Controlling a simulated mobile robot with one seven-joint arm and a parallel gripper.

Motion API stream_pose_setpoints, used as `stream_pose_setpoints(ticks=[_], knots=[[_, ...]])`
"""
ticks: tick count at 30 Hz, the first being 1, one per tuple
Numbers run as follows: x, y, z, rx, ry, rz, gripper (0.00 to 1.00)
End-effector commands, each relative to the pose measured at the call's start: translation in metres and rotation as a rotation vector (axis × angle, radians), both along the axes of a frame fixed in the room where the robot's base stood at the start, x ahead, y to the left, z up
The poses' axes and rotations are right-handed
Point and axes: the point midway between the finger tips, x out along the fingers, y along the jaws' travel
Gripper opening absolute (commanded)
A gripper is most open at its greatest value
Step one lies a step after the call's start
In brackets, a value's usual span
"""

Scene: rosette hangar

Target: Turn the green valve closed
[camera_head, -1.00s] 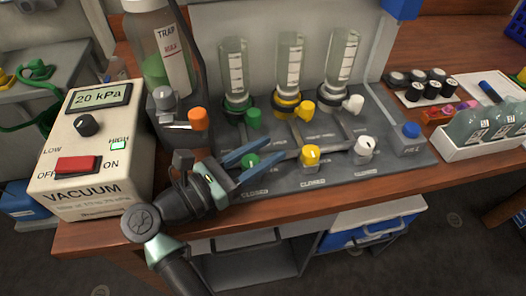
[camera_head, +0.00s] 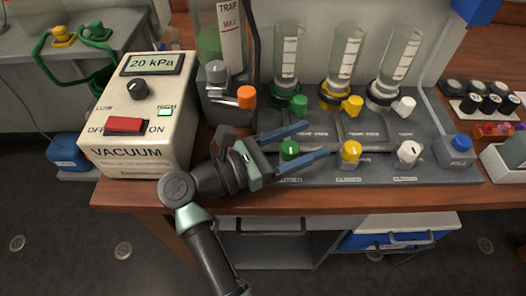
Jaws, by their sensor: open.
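The green valve knob (camera_head: 289,150) is a round knob in the front row of the grey manifold. It has a pale mark on its face. My gripper (camera_head: 316,139) comes in from the left with its two blue fingers open. In the picture the knob lies between the fingers, one above and one below it. I cannot tell whether either finger touches it. The label below the knob is mostly hidden by the lower finger. A second green knob (camera_head: 299,104) sticks out higher up, under the left glass tube.
A yellow knob (camera_head: 350,151) and a white knob (camera_head: 408,151) stand to the right in the same row. The vacuum box (camera_head: 142,120) reads 20 kPa at left. An orange knob (camera_head: 246,97) sits by the trap bottle (camera_head: 229,35). The blue fill knob (camera_head: 461,143) is at far right.

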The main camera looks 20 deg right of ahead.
Motion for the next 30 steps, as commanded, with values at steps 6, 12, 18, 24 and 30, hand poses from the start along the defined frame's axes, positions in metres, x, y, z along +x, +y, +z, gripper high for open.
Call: stream_pose_setpoints(ticks=[6, 12, 18, 24, 30], knots=[[-0.004, 0.034, -0.001, 0.000, 0.000, 0.007, 0.71], [-0.013, 0.079, -0.001, 0.000, -0.001, 0.008, 0.71], [-0.019, 0.111, -0.001, -0.001, 0.000, 0.003, 0.71], [-0.022, 0.125, 0.000, 0.000, 0.000, 0.001, 0.71], [-0.022, 0.125, 0.000, 0.000, 0.001, 0.000, 0.71]])
